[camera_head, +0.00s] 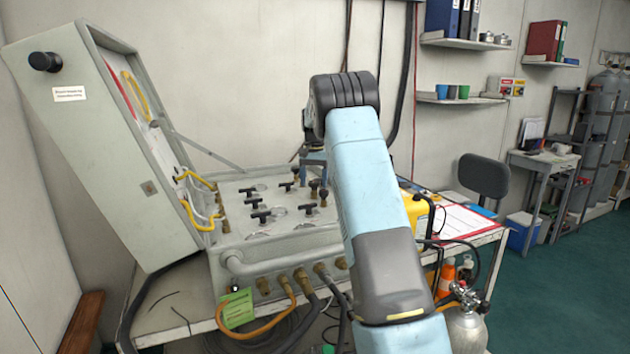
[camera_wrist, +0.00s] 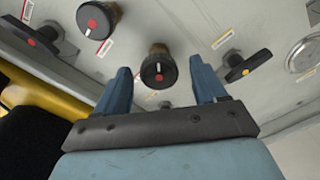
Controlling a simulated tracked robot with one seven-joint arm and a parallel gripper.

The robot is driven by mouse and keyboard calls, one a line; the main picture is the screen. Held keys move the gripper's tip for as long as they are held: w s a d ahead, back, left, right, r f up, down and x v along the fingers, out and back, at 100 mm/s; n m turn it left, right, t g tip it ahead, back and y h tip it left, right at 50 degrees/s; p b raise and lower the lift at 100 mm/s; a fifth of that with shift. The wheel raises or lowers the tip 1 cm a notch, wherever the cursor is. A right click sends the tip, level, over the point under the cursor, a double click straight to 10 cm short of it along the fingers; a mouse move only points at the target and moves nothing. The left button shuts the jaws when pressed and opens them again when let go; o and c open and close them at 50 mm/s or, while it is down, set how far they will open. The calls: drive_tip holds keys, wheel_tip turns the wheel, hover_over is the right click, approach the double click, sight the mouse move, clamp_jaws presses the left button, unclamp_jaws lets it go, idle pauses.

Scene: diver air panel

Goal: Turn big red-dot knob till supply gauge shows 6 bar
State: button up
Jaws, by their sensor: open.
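In the wrist view my gripper (camera_wrist: 161,74) is open, with one blue finger on each side of a round black knob (camera_wrist: 158,71) with a red dot, a white pointer line and a brass neck. Gaps show between this knob and both fingers. A second round red-dot knob (camera_wrist: 98,19) is at the upper left; I cannot tell which of the two is bigger. In the head view my arm hides part of the panel (camera_head: 232,206), and my gripper (camera_head: 313,160) shows only partly. A gauge (camera_wrist: 303,54) is cut off at the wrist view's right edge; no reading is legible.
A red-dot lever handle (camera_wrist: 42,39) and a yellow-dot one (camera_wrist: 247,66) flank the knobs. The panel's raised lid (camera_head: 110,150) stands at the left. A yellow case (camera_head: 415,208) is close to the right of the panel. Hoses (camera_head: 262,328) hang in front.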

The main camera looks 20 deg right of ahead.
sight(314, 182)
wheel_tip(314, 182, up, 14)
drive_tip(key=shift+f, duration=0.2)
idle(0.5)
drive_tip(key=shift+o, duration=0.2)
idle(0.7)
drive_tip(key=shift+o, duration=0.7)
drive_tip(key=shift+a, duration=0.1)
drive_tip(key=o, duration=0.4)
drive_tip(key=a+m, duration=0.1)
drive_tip(key=a, duration=0.1)
drive_tip(key=s+a+m, duration=0.1)
drive_tip(key=a, duration=0.1)
drive_tip(key=s+a+m, duration=0.1)
drive_tip(key=a+m, duration=0.1)
drive_tip(key=a, duration=0.1)
drive_tip(key=shift+c, duration=0.2)
drive_tip(key=s+a+m, duration=0.5)
drive_tip(key=a+m, duration=0.2)
drive_tip(key=a, duration=0.1)
drive_tip(key=f, duration=1)
drive_tip(key=shift+w+a+f, duration=0.15)
drive_tip(key=shift+a+f, duration=0.1)
